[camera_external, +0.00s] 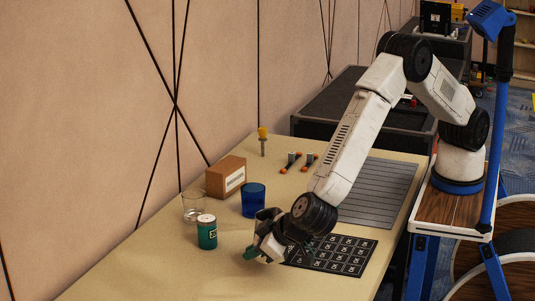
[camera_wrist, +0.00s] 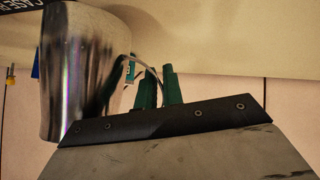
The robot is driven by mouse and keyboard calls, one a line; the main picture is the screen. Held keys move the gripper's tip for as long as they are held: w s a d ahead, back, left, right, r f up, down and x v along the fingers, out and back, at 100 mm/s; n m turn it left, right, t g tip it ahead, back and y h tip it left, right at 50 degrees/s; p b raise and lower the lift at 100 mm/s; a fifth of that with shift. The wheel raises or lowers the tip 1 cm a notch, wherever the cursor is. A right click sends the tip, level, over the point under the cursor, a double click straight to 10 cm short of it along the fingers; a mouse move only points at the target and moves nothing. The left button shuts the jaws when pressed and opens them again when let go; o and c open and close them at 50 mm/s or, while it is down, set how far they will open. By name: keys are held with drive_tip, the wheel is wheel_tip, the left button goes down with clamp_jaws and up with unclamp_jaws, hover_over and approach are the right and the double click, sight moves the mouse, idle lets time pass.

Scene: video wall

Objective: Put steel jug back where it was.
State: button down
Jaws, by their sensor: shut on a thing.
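The steel jug (camera_wrist: 85,75) fills the left of the wrist view, shiny and rounded, with a thin curved handle on its right side. My gripper (camera_wrist: 160,88) has its green fingers shut on that handle. In the external view my gripper (camera_external: 262,250) is low over the front part of the tan table, left of the black patterned mat. There the jug is mostly hidden or hard to tell apart from the gripper. I cannot tell whether the jug touches the table.
Left of my gripper stand a green can (camera_external: 207,233), a clear glass (camera_external: 194,207), a blue tumbler (camera_external: 253,201) and a cardboard box (camera_external: 226,177). The black patterned mat (camera_external: 340,254) and a grey slatted mat (camera_external: 384,190) lie to the right. The table's front left is clear.

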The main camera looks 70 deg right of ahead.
drive_tip(key=shift+w+a, duration=0.6)
drive_tip(key=shift+w, duration=0.15)
drive_tip(key=shift+w+a+f, duration=0.15)
drive_tip(key=shift+w+f, duration=0.05)
drive_tip(key=shift+f, duration=1.6)
drive_tip(key=shift+f, duration=0.1)
drive_tip(key=c, duration=1.5)
unclamp_jaws()
drive_tip(key=shift+s, duration=0.1)
drive_tip(key=shift+c, duration=0.2)
